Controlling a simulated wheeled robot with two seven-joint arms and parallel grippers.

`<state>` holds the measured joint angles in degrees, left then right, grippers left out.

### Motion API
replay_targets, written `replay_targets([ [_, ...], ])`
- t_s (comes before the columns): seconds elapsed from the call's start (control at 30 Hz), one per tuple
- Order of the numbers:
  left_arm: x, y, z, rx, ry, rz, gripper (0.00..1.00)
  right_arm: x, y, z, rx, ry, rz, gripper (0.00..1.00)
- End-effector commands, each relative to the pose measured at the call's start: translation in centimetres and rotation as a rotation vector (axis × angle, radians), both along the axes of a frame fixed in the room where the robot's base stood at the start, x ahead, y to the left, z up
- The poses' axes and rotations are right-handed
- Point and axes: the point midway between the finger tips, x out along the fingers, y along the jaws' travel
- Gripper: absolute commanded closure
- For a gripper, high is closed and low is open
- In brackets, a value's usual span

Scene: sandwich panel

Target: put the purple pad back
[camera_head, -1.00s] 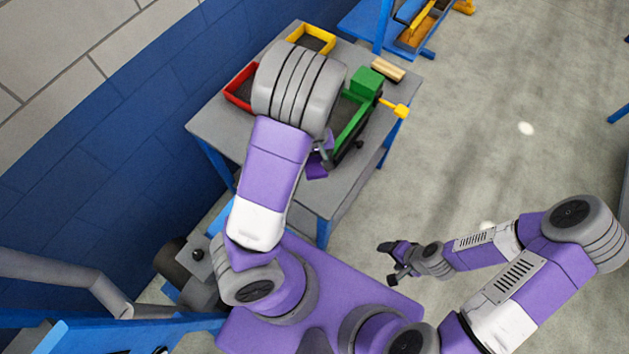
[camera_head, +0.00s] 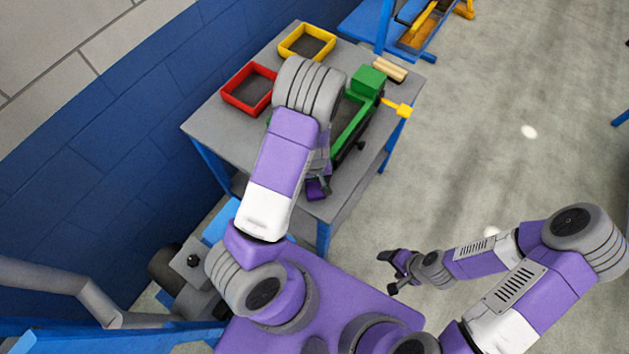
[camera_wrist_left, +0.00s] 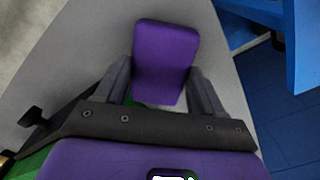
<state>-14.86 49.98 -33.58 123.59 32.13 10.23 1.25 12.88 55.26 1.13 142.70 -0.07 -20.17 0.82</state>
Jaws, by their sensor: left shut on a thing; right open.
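The purple pad (camera_wrist_left: 165,55) is a small block that shows between the two fingers of my left gripper (camera_wrist_left: 163,88) in the left wrist view. The gripper is shut on it, over the grey table top. In the head view the pad (camera_head: 316,188) is near the table's front corner, partly covered by my left gripper (camera_head: 322,184). I cannot tell whether the pad touches the table. My right gripper (camera_head: 394,271) is open and empty, off to the right of the table over the floor.
The grey table (camera_head: 215,125) carries a red tray (camera_head: 232,101), a yellow tray (camera_head: 290,46) and a green-framed fixture (camera_head: 370,79) with a yellow handle (camera_head: 404,110). Wooden pieces (camera_head: 390,69) lie at the back right. A blue wall (camera_head: 90,145) borders the left.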

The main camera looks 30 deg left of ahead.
Motion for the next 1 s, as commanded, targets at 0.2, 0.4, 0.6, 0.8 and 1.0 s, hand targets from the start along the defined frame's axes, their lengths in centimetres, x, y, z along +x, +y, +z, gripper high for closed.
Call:
replay_targets([
  [0.2,0.0,0.0,0.0,0.0,0.001,0.0,0.26,0.0,0.0,0.0,0.0,0.0,0.0,0.27],
  [0.4,0.0,0.0,0.0,0.0,0.001,0.0,0.06,0.0,0.0,0.0,0.0,0.0,0.0,0.27],
  [0.6,0.0,0.0,0.1,-0.001,0.001,0.0,0.06,0.0,0.0,0.0,0.0,0.0,0.0,0.27],
  [0.8,0.1,-0.1,2.2,0.0,-0.001,-0.002,0.06,0.0,0.0,0.7,0.0,0.0,0.0,0.27],
  [1.0,0.1,-0.1,6.6,0.0,-0.003,-0.003,0.06,0.0,0.0,2.2,0.0,0.0,0.0,0.27],
])
